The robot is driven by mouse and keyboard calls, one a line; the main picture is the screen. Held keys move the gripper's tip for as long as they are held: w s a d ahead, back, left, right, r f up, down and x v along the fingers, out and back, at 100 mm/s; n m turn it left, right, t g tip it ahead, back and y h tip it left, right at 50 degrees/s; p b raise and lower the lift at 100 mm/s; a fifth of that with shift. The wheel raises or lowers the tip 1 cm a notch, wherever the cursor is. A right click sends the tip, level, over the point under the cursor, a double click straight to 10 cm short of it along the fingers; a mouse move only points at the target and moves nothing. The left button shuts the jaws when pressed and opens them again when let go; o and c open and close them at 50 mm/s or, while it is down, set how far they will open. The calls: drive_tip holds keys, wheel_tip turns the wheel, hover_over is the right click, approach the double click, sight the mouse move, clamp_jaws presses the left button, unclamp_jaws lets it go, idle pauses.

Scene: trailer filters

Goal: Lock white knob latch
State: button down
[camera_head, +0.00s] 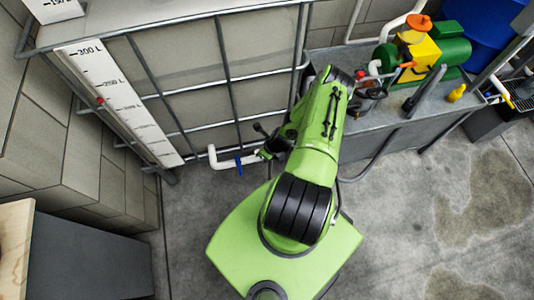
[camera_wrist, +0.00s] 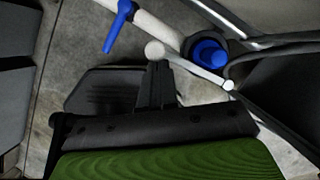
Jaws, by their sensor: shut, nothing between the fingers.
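In the wrist view, a round white knob (camera_wrist: 154,50) sits right at the tips of my gripper (camera_wrist: 157,66). A thin pale bar (camera_wrist: 200,75) runs right from near the fingertips to a small white end below a blue cap (camera_wrist: 207,52). The fingers are shut and empty, and seem to touch or nearly touch the knob; I cannot tell which. They hide part of the bar. In the head view my gripper (camera_head: 268,146) is beside the caged tank's lower right corner; I cannot make out the knob there.
A white pipe (camera_head: 226,162) with a blue valve handle (camera_head: 238,167) sticks out left of my gripper; the handle also shows in the wrist view (camera_wrist: 118,26). The tank's metal cage (camera_head: 232,85) stands behind. A grey bench (camera_head: 400,125) with a green pump (camera_head: 452,52) is right. Floor is open at lower right.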

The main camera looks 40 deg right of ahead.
drive_tip(key=shift+w, duration=0.4)
drive_tip(key=shift+d, duration=0.1)
drive_tip(key=shift+f, duration=0.1)
idle(0.3)
